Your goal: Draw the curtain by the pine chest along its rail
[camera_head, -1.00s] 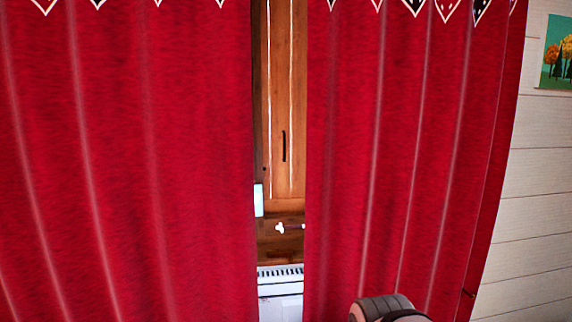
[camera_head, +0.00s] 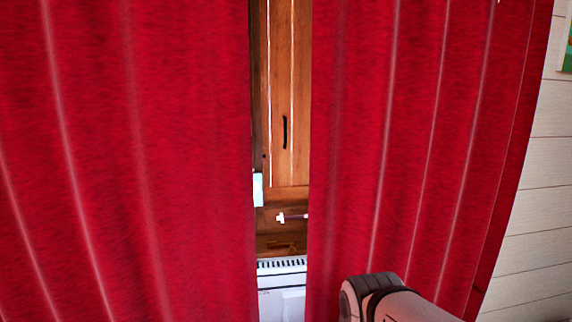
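Two red curtain panels hang in front of me in the head view. The left panel (camera_head: 130,160) fills the left side, and the right panel (camera_head: 410,130) fills most of the right side. A narrow upright gap lies between them. A rounded grey and pinkish part of my arm shows at the bottom right, in front of the right panel. My gripper itself is not in view. The rail is out of view above, and I cannot make out the pine chest.
A pale plank wall (camera_head: 540,200) stands at the right, with a picture's edge (camera_head: 567,45) at the top.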

